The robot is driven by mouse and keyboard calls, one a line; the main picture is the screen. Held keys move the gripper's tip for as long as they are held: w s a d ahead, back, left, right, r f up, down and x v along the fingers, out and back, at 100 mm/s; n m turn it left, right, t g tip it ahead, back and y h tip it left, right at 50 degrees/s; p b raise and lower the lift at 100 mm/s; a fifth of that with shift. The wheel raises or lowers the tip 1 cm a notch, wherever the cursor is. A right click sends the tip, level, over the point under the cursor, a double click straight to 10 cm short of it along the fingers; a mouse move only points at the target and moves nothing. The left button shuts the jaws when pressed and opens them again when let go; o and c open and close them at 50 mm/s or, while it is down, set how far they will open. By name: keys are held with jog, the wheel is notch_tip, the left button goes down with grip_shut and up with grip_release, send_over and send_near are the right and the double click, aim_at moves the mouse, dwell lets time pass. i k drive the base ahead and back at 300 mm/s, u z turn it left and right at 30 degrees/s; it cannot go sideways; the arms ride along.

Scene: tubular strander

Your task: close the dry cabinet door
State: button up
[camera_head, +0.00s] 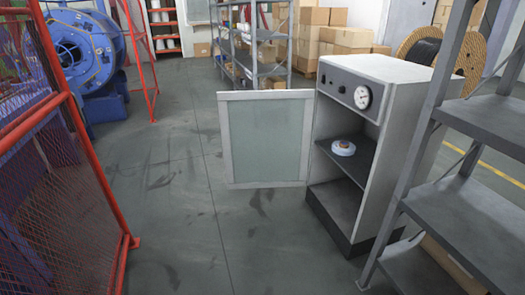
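The dry cabinet (386,120) is a pale grey box on a dark base, right of centre, with a dial gauge and knobs on its upper panel. Its door (267,139), a light frame around a greenish pane, stands wide open and sticks out to the left from the cabinet's front left edge. The inside shows a dark shelf (338,163) with a white round spool (343,148) on it. No handle can be made out on the door. My gripper is not in view.
A grey metal rack (470,205) stands close at the right and partly overlaps the cabinet. A red mesh fence (75,180) runs along the left. Shelving (255,50) and cardboard boxes (350,40) are behind. The grey floor (185,220) in front of the door is clear.

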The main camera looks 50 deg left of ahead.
aim_at(307, 95)
jog(key=u, duration=2.55)
jog(key=i, duration=5.55)
